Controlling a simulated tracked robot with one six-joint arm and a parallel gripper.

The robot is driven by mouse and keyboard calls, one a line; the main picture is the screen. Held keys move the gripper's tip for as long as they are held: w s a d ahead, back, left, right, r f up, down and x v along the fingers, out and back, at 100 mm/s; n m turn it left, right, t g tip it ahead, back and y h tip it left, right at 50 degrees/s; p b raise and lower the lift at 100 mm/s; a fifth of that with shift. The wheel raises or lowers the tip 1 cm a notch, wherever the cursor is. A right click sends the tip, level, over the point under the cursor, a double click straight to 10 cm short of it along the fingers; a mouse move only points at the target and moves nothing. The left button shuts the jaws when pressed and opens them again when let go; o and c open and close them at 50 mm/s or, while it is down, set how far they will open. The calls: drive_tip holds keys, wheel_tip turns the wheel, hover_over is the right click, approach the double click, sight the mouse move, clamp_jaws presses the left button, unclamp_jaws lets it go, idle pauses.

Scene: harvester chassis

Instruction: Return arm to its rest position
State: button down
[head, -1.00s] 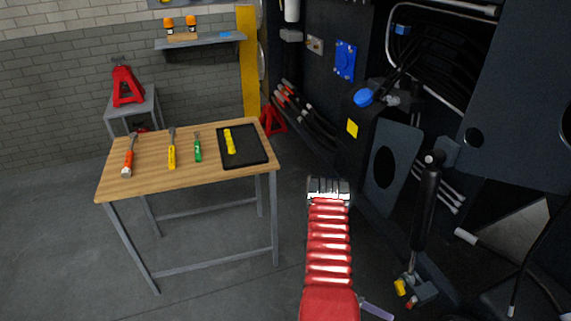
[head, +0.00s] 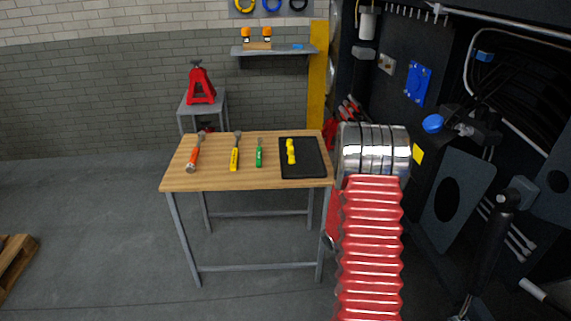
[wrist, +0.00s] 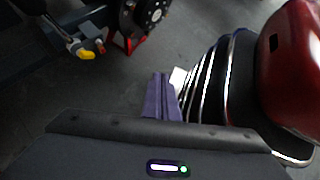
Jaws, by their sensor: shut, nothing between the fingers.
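My arm stands in the right half of the head view, with a red ribbed sleeve and a shiny metal section. My gripper does not show in the head view. In the wrist view my gripper (wrist: 163,80) shows as two narrow purplish fingers close together beyond a dark housing with a small lit panel. They are shut with nothing between them. My arm's dark and chrome rings and a red part fill the right of that view, close beside the fingers.
A wooden-topped table (head: 222,181) holds several hand tools and a black tray (head: 312,171) with a yellow tool. The dark machine chassis (head: 447,200) stands at right. A red jack stand (head: 200,86) sits on a small grey table.

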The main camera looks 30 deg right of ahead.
drive_tip(key=w+a+r+m+t, duration=0.3)
drive_tip(key=w+a+r+t, duration=0.15)
drive_tip(key=a+r, duration=0.45)
drive_tip(key=w+a+r+m+t, duration=0.35)
drive_tip(key=w+a+r, duration=0.25)
drive_tip(key=a+r, duration=0.25)
drive_tip(key=s+a+r+n+t+y, duration=0.1)
drive_tip(key=a+r+t, duration=0.6)
drive_tip(key=a+r, duration=0.7)
drive_tip(key=shift+r+n+y, duration=0.5)
drive_tip(key=shift+r+n, duration=0.25)
drive_tip(key=shift+n, duration=0.2)
